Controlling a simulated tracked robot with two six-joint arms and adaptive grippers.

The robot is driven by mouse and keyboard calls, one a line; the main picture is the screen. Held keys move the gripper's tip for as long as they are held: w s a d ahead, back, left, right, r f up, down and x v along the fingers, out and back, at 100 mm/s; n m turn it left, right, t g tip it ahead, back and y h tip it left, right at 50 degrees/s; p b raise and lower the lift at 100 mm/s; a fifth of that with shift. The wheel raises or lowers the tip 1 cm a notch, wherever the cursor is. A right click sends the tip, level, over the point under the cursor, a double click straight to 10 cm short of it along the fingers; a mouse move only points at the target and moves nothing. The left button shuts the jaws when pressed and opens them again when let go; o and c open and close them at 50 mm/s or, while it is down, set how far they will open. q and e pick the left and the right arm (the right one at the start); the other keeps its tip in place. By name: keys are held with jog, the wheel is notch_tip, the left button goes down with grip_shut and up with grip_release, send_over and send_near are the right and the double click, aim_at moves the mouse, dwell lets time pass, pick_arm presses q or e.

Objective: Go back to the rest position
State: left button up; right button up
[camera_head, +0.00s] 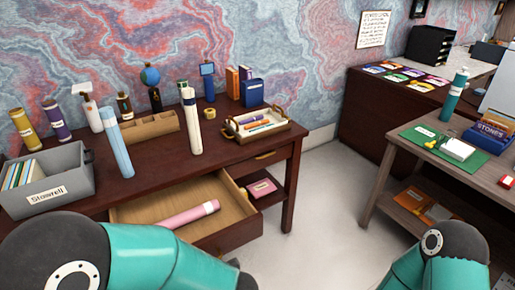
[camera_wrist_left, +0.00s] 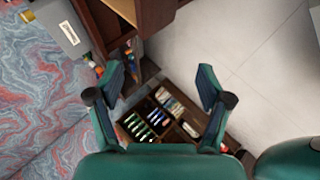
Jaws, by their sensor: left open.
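My left gripper (camera_wrist_left: 162,74) shows in the left wrist view with its two teal fingers spread wide and nothing between them. It is in the air, facing down toward the floor and a dark compartmented box (camera_wrist_left: 150,117) with small items in it. In the head view only my teal arm links show, at the lower left and lower right, and the left gripper is hidden. My right gripper is in neither view.
The dark red desk (camera_head: 225,150) holds a grey bin (camera_head: 45,188), bottles and a tray (camera_head: 258,138). Its drawer (camera_head: 238,206) is open with a pink tube (camera_head: 189,215) inside. A second desk (camera_head: 412,145) stands right. Pale floor (camera_head: 322,205) between them is clear.

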pick_arm(q)
jog(key=a+f+m+g+h, duration=0.1)
jog(key=a+f+m, duration=0.2)
jog(key=a+f, duration=0.35)
jog(key=a+f+m+h, duration=0.1)
jog(key=a+f+m, duration=0.25)
jog(key=f, duration=0.65)
jog(key=s+d+f+m+g+h, duration=0.1)
jog(key=s+d+f+m+h, duration=0.2)
jog(key=s+d+m+h, duration=0.2)
jog(key=s+d+f+m+g+h, duration=0.1)
jog(key=s+d+f+m+h, duration=0.2)
jog(key=d+m, duration=0.8)
jog(key=s+m+h, duration=0.2)
jog(key=shift+f+g+h, duration=0.2)
jog(key=shift+g+h, duration=0.2)
jog(key=shift+w, duration=0.1)
